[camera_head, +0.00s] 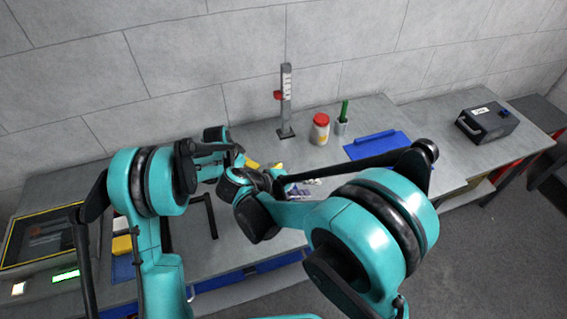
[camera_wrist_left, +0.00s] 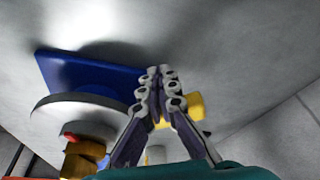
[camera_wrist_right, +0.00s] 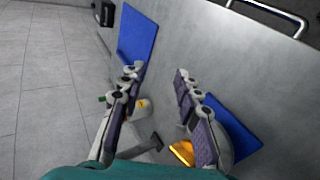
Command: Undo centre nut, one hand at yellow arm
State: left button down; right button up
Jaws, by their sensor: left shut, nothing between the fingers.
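A yellow piece (camera_head: 252,163), probably the yellow arm, shows in the head view among my wrists. In the right wrist view a yellow-orange piece (camera_wrist_right: 183,152) lies beside a grey disc (camera_wrist_right: 226,152), partly behind the right finger. The left wrist view shows a round grey disc (camera_wrist_left: 75,108) and a yellow part (camera_wrist_left: 182,108) behind the fingers. My left gripper (camera_wrist_left: 158,74) is shut and empty, its tips together. My right gripper (camera_wrist_right: 157,74) is open and empty, above the bench, beside the yellow piece. I cannot make out the centre nut; my arms hide much of the hub.
A blue mat (camera_head: 378,146), a red-lidded jar (camera_head: 320,130), a green-handled tool in a cup (camera_head: 342,122) and a gauge stand (camera_head: 286,100) stand along the back. A dark case (camera_head: 487,124) is at right. A yellow-edged tray (camera_head: 45,238) is at left.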

jog(key=s+a+f+m+t+h, duration=0.1)
jog(key=a+f+m+h, duration=0.15)
jog(key=a, duration=0.45)
jog(key=m+t+h, duration=0.2)
jog(key=m+t, duration=0.3)
jog(key=m, duration=0.8)
send_near(281, 164)
jog(key=x, duration=0.7)
jog(key=f+x, duration=0.1)
jog(key=x, duration=0.3)
jog(key=shift+w, duration=0.3)
grip_shut()
